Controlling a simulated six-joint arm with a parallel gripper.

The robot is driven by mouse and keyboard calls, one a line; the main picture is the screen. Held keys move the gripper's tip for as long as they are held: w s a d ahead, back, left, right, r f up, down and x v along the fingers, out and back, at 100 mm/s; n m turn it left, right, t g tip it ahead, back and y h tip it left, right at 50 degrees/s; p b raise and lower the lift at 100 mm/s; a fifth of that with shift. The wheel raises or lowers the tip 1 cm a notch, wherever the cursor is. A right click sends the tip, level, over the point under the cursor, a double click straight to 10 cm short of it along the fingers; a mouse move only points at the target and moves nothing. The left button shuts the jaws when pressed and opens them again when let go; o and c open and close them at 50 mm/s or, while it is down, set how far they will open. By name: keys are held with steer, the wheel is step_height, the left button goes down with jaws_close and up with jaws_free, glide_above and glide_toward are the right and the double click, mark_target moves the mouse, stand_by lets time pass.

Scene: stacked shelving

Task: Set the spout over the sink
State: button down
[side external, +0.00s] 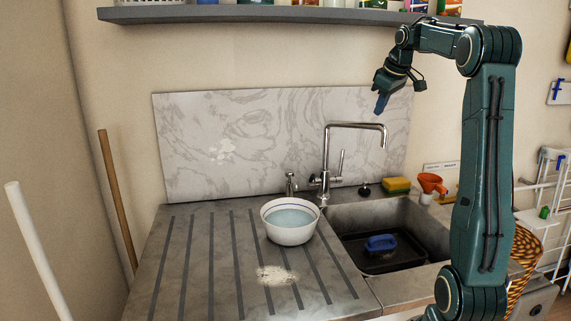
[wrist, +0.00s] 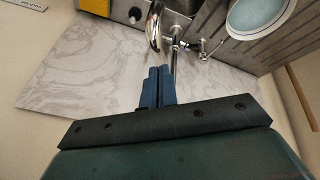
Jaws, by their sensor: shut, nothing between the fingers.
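The spout also shows in the wrist view (wrist: 155,27), just beyond my fingers. The sink (side external: 422,222) is a grey basin set in the counter, with a dark tray and a blue item inside.
A white bowl of water (side external: 290,234) stands on the ribbed drainboard (side external: 200,270) left of the sink. A shelf (side external: 270,15) runs along the wall above. A marble panel (side external: 240,140) stands behind the faucet.

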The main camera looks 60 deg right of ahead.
steer(key=w+a+r+m+h, duration=0.1)
steer(key=a+r, duration=0.1)
steer(key=a, duration=0.3)
steer(key=w+a+r+m+g+h, duration=0.1)
steer(key=w+a+r+h, duration=0.1)
steer(key=a, duration=0.3)
steer(key=shift+r, duration=0.3)
steer(key=shift+f, duration=0.1)
steer(key=w+d+f, duration=0.1)
steer(key=d+f, duration=0.8)
stand_by(0.5)
